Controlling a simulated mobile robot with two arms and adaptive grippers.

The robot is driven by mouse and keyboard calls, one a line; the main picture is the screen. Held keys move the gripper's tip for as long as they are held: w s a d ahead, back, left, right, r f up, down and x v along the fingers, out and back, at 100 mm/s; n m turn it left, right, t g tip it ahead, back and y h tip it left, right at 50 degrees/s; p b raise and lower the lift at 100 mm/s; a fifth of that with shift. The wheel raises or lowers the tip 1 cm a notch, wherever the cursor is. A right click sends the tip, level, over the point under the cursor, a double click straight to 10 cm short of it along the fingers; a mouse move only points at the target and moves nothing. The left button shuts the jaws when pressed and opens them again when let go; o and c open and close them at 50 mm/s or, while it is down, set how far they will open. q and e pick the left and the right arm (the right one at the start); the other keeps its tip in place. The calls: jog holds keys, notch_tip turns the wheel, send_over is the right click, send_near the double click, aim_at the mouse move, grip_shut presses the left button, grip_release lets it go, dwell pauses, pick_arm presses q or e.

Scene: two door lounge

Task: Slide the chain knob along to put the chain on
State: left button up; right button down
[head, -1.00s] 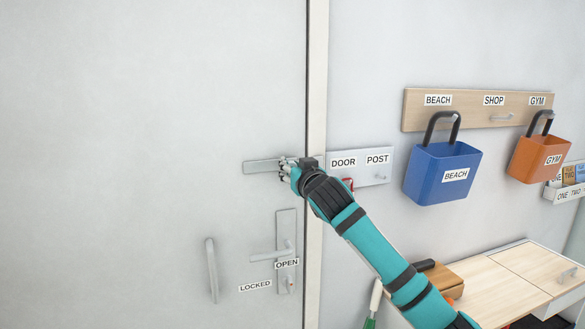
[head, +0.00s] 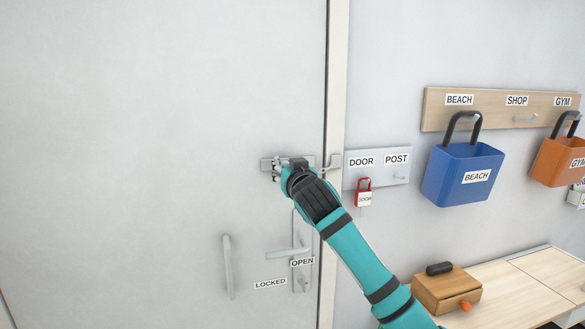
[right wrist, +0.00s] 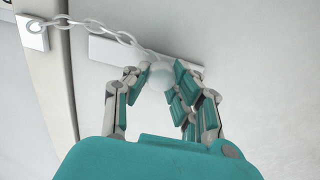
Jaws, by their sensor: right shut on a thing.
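The chain knob (right wrist: 160,76) is a small pale ball in the right wrist view, between the fingers of my right gripper (right wrist: 158,82). The gripper is shut on it. In the head view my right gripper (head: 280,171) is at the left part of the door's metal track plate (head: 306,159) and hides the knob. The chain (right wrist: 100,30) runs from a small plate (right wrist: 32,33) on the frame side to the knob; its frame end also shows in the head view (head: 328,166). The track plate shows behind the fingers (right wrist: 110,50). My left gripper is not in view.
Below the track are the door's lever plate (head: 302,225) and a vertical pull handle (head: 228,266). Right of the frame are a DOOR/POST board (head: 376,178) with a red tag (head: 363,192), and a blue BEACH bin (head: 460,180). A bench (head: 520,290) stands lower right.

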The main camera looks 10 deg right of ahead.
jog(key=c, duration=1)
grip_release()
jog(key=shift+c, duration=0.2)
jog(key=shift+d, duration=0.1)
jog(key=s, duration=1.2)
jog(key=shift+d, duration=0.2)
jog(key=shift+f, duration=0.15)
